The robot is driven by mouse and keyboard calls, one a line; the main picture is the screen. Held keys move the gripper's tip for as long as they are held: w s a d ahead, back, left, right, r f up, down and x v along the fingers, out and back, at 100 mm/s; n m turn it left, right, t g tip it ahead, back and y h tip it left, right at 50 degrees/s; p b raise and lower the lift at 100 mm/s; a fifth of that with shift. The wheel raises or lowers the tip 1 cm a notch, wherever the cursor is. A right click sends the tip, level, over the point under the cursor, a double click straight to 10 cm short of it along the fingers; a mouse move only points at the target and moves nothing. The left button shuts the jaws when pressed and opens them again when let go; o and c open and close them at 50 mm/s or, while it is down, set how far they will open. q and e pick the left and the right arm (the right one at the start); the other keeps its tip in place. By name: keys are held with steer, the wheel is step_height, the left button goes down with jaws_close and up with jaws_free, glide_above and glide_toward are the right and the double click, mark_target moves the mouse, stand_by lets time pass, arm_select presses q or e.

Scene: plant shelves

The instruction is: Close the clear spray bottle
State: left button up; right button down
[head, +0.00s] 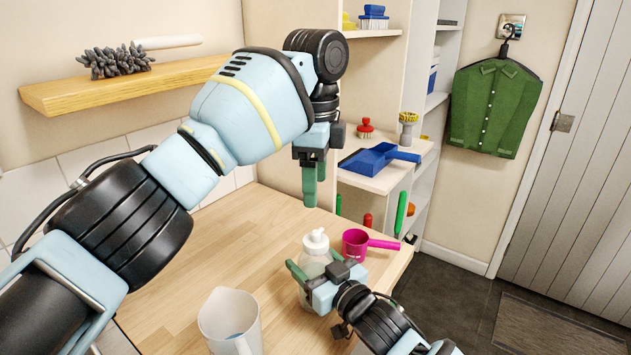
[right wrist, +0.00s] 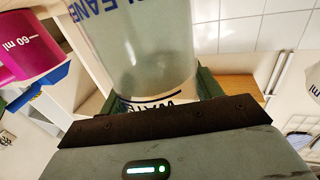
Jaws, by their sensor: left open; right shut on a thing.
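The clear spray bottle (head: 313,262) stands upright on the wooden worktop, with a white spray top (head: 315,241) at its neck; I cannot tell whether the top is fastened. My right gripper (head: 304,277) is shut on the bottle's body. In the right wrist view the see-through bottle (right wrist: 150,50) with dark lettering sits between the green fingers. My left gripper (head: 314,185) is open and empty, its green fingers pointing down above the worktop, higher than the bottle's top and apart from it.
A pink measuring cup (head: 356,244) stands just behind the bottle and shows in the right wrist view (right wrist: 28,45). A clear jug (head: 230,322) stands at the front left. A blue dustpan (head: 378,158) lies on the shelf behind. The worktop (head: 235,240) is bare left of the bottle.

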steer(key=shift+c, duration=1.2)
jaws_free()
steer(key=shift+s, duration=0.1)
steer(key=v, duration=0.7)
steer(key=shift+s+d, duration=0.2)
steer(key=shift+d, duration=0.1)
steer(key=shift+f, duration=0.1)
